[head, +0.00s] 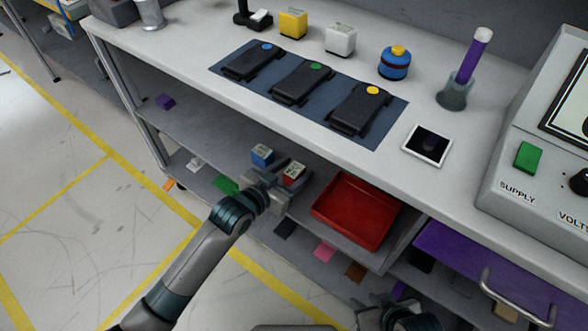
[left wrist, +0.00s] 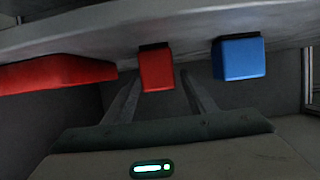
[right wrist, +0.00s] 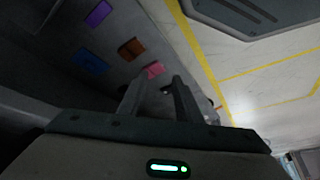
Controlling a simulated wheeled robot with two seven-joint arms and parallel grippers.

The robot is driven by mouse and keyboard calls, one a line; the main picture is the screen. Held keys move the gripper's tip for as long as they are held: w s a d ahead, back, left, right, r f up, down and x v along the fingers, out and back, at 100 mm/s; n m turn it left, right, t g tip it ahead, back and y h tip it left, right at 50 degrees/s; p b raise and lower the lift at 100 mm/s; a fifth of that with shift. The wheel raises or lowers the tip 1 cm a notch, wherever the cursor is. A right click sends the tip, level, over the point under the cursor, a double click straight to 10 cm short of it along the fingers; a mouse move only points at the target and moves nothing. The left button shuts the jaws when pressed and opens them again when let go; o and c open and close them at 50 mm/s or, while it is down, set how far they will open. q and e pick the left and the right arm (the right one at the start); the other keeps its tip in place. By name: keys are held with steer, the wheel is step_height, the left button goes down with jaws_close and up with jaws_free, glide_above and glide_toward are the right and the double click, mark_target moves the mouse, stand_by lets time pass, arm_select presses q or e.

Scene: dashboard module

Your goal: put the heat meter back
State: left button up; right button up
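A small red meter block (head: 292,173) with a display on top sits on the shelf under the bench; I cannot read a label that says heat meter. A blue meter block (head: 262,156) stands to its left. My left gripper (head: 278,181) is open at the red block. In the left wrist view, the red block (left wrist: 157,71) shows between the spread fingers (left wrist: 158,95), with gaps at both sides, and the blue block (left wrist: 240,58) is to the right. My right gripper (right wrist: 156,92) is open and empty, low at the bottom right of the head view.
A red tray (head: 352,217) lies right of the red block. The bench top (head: 200,68) overhangs the shelf. On it lie a dark mat (head: 228,73) with black devices, a white tablet (head: 427,145) and a supply console (head: 508,160). A purple drawer (head: 480,275) is at the right.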

arm_select(q)
steer(key=shift+r, duration=0.2)
steer(key=p+v, duration=0.1)
steer(key=v, duration=1.1)
arm_select(e)
steer(key=shift+s+d+g+h, duration=0.15)
steer(key=shift+s+d+g, duration=0.1)
steer(key=shift+d, duration=0.25)
steer(key=shift+s+d+g+h, duration=0.15)
steer(key=shift+s+d+g, duration=0.1)
steer(key=shift+d, duration=0.2)
steer(key=shift+s, duration=0.1)
arm_select(q)
steer(key=s+a+f+n+g+y, duration=0.2)
steer(key=s+a+f, duration=0.4)
steer(key=s, duration=0.5)
steer(key=s+a+f+n+g+y, duration=0.3)
steer(key=s+a+f+g+y, duration=0.2)
steer(key=s+f, duration=0.5)
steer(key=shift+s+a+f, duration=0.2)
steer(key=shift+s+a, duration=0.65)
